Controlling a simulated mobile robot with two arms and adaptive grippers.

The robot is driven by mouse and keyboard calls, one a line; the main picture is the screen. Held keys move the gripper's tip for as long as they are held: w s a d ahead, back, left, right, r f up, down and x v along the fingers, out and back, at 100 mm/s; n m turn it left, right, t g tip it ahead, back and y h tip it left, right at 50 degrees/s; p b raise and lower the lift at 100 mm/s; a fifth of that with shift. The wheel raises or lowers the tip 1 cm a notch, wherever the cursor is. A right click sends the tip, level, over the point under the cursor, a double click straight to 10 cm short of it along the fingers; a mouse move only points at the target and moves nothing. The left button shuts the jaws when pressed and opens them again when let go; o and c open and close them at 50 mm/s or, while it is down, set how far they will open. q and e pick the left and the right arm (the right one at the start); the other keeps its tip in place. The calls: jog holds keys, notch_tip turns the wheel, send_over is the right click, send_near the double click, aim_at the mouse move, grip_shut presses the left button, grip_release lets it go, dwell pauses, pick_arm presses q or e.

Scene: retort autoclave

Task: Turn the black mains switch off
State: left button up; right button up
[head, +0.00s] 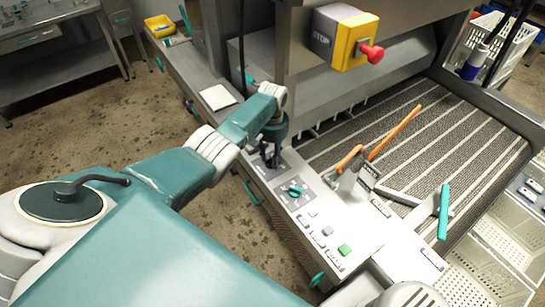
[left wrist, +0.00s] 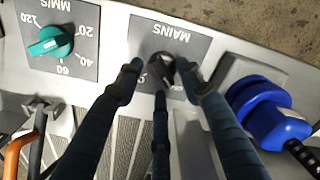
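The black mains switch (left wrist: 161,70) is a small dark rotary knob on a grey plate marked MAINS (left wrist: 170,37) in the left wrist view. Its pointer direction is hard to tell, as the fingers cover part of it. My left gripper (head: 271,163) is over the control panel in the head view, where it hides the switch. In the left wrist view its dark fingers (left wrist: 160,75) stand spread around the knob, with a gap on the left side. The right fingertip is very near the knob; I cannot tell whether it touches. My right gripper is not in view.
A teal speed knob (left wrist: 50,42) is left of the switch and a blue plug (left wrist: 268,108) right of it in the left wrist view. The panel (head: 312,226) also bears a green button (head: 345,249). A yellow box with a red stop button (head: 371,54) stands above.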

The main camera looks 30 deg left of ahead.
aim_at(272, 159)
pick_arm(q)
notch_tip(272, 159, up, 12)
dwell(0.7)
jog(key=shift+f, duration=0.1)
